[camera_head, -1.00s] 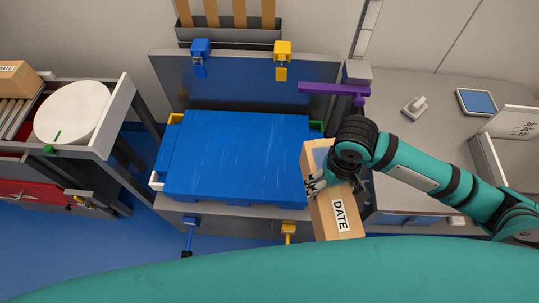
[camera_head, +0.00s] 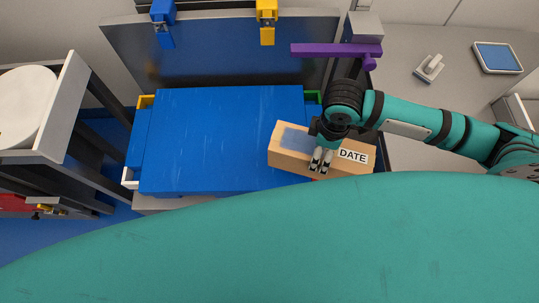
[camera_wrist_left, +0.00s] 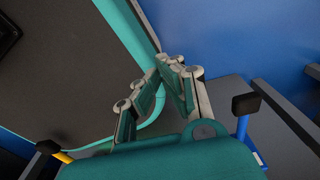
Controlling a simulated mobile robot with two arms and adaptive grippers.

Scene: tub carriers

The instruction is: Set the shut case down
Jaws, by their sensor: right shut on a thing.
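The shut case (camera_head: 290,158) is a tan box with a white DATE label and a blue-grey patch on top. It is in the head view at the right end of the blue slab (camera_head: 215,135), overlapping its right edge in the picture. My right gripper (camera_head: 320,160) is shut on the case from above. I cannot tell whether the case touches anything below; its underside is hidden. My left gripper (camera_wrist_left: 166,66) shows only in the left wrist view, with its fingertips together and nothing between them.
A steel panel with blue (camera_head: 163,22) and yellow (camera_head: 267,20) latches stands behind the slab. A purple bar (camera_head: 335,50) sticks out near my right arm. A grey counter with a blue-topped pad (camera_head: 497,57) is at right. A cart with a white disc (camera_head: 25,105) is at left.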

